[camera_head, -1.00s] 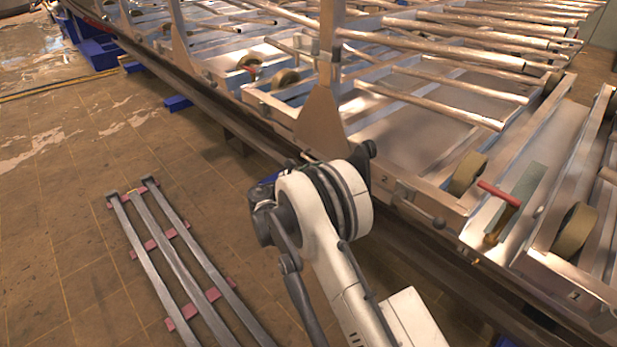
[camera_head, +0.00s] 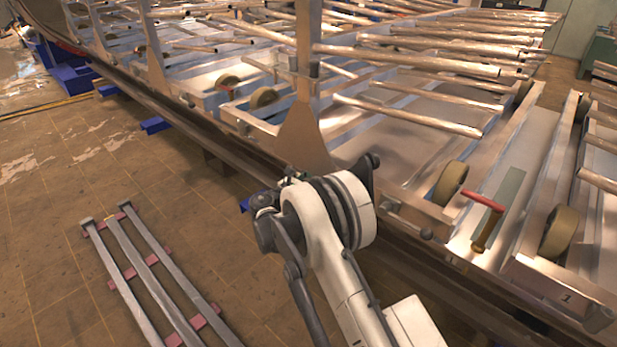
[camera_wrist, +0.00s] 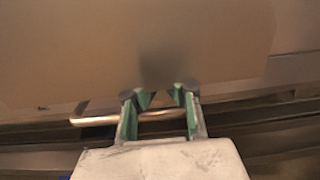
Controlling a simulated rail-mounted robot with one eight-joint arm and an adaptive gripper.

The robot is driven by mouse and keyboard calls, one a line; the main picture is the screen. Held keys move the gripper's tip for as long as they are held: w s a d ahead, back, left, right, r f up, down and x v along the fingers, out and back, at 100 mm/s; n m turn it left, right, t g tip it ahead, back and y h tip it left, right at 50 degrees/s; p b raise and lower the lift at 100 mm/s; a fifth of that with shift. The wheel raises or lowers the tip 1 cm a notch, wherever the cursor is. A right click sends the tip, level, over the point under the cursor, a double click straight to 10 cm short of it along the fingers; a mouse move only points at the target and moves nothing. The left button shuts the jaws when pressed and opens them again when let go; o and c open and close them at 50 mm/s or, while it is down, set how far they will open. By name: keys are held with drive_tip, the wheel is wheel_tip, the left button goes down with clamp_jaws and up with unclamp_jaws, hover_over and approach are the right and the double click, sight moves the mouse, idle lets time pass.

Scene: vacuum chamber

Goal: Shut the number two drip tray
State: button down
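In the wrist view my gripper (camera_wrist: 160,98) has its two green-lined fingers apart, with a tan surface (camera_wrist: 150,40) ahead of them. A shiny bar-like handle (camera_wrist: 92,120) runs across behind or between the fingers; I cannot tell whether they touch it. In the head view my arm reaches the front edge of the tray row, and my fingers are hidden. A wide metal tray (camera_head: 425,120) lies beyond my arm; its front is partly hidden and I can read no number on it. The frame at the right (camera_head: 540,275) carries a label that looks like 1.
A red-handled lever (camera_head: 484,200) and several rollers (camera_head: 450,183) stand right of my arm. An upright post (camera_head: 308,90) rises just beyond it. Long metal bars (camera_head: 145,260) lie on pink blocks on the floor at left. Open floor surrounds them.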

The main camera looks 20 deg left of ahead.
drive_tip(key=shift+x, duration=1)
drive_tip(key=shift+s, duration=0.1)
